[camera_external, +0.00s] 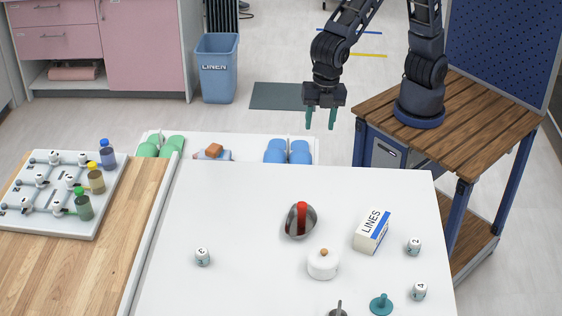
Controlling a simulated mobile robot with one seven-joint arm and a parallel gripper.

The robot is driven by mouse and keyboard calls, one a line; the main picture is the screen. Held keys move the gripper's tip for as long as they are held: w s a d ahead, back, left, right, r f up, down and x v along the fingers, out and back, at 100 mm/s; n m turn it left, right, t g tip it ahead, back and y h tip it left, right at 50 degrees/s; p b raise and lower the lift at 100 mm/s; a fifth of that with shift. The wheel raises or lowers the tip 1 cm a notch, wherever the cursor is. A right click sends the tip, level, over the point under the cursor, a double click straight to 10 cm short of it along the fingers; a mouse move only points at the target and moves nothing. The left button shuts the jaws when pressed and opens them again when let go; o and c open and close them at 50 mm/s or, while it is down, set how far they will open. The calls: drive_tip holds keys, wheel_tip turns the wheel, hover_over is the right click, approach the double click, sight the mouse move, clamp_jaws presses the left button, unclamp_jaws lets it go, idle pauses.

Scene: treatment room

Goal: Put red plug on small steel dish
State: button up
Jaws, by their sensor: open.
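The red plug (301,217) is in the small steel dish (290,227), within its rim, near the middle of the white table. I cannot tell whether the plug stands or leans there. My gripper (320,119) is open and empty, with its two green fingers pointing down. In the picture it is well above the dish, near the table's far edge, and apart from both the plug and the dish.
Near the dish are a white lidded pot (322,265), a LINES box (372,231), a teal stopper (381,304) and several numbered white jars, one on the left (202,257). The table's left middle is mostly clear. A rack with bottles (62,192) is at left.

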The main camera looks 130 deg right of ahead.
drive_tip(key=s+d+r+m+t, duration=0.1)
drive_tip(key=s+d+r+m, duration=0.3)
drive_tip(key=s, duration=0.5)
drive_tip(key=s+d+r+m+t, duration=0.1)
drive_tip(key=s+r, duration=0.6)
drive_tip(key=s, duration=0.3)
drive_tip(key=s+d+m, duration=0.1)
drive_tip(key=s+m, duration=0.2)
drive_tip(key=s, duration=0.6)
drive_tip(key=s+d+f+m+t, duration=0.1)
drive_tip(key=s+d+m, duration=0.1)
drive_tip(key=s, duration=0.8)
drive_tip(key=shift+m, duration=0.5)
drive_tip(key=shift+s+d, duration=0.1)
